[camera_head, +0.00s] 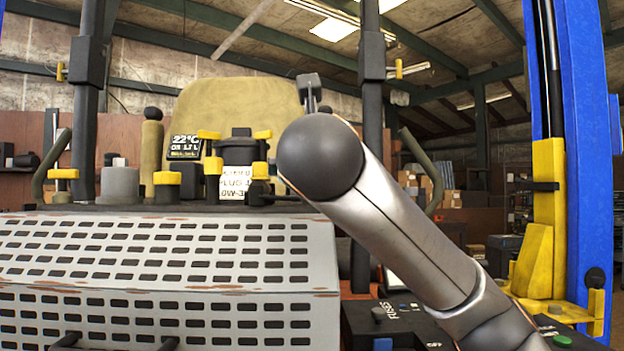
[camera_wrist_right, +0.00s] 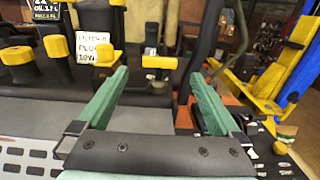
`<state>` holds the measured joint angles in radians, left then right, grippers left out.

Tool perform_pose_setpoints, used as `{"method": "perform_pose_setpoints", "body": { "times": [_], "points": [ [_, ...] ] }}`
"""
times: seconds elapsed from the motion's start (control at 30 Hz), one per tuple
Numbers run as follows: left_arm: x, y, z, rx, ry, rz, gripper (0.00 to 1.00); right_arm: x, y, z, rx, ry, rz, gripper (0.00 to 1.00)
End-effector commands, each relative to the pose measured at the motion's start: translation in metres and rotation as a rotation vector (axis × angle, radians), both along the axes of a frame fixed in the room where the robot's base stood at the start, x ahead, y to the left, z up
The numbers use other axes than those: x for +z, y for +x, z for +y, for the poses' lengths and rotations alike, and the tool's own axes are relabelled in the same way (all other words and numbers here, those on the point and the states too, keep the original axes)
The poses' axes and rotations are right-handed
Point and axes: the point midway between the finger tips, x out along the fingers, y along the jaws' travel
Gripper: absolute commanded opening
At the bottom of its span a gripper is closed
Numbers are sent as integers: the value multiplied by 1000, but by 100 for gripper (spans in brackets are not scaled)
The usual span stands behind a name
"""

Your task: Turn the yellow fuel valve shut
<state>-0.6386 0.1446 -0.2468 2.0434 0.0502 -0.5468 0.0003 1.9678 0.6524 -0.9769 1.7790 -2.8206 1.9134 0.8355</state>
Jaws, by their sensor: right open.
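Several yellow handles stand on top of the mower, and no label I can read says which is the fuel valve. A yellow T-shaped handle on a dark stem (camera_wrist_right: 160,62) shows in the right wrist view, just right of the white label. The handle appears beyond the fingertips, in the gap, with no contact visible. In the head view my right arm hides its gripper. My left gripper is not in view.
Other yellow-topped fittings (camera_head: 167,178) and a grey cap (camera_head: 118,183) stand close by. A slotted grey hood (camera_head: 150,265) lies in front. A blue lift post (camera_head: 588,150) with yellow brackets stands at the right. A black control box (camera_head: 395,322) sits low near my arm.

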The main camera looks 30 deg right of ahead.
Motion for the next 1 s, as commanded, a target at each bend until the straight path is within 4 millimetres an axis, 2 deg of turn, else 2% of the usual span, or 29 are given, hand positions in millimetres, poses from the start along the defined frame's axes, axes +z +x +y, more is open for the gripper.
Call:
{"method": "perform_pose_setpoints", "body": {
  "times": [0.1,0.3,1.0],
  "points": [
    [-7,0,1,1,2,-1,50,-2,-23,15,2,-3,-3,100],
    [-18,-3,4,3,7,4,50,-1,-34,22,1,-2,-2,100],
    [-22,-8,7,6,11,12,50,0,-39,25,0,0,2,100]
  ]
}}
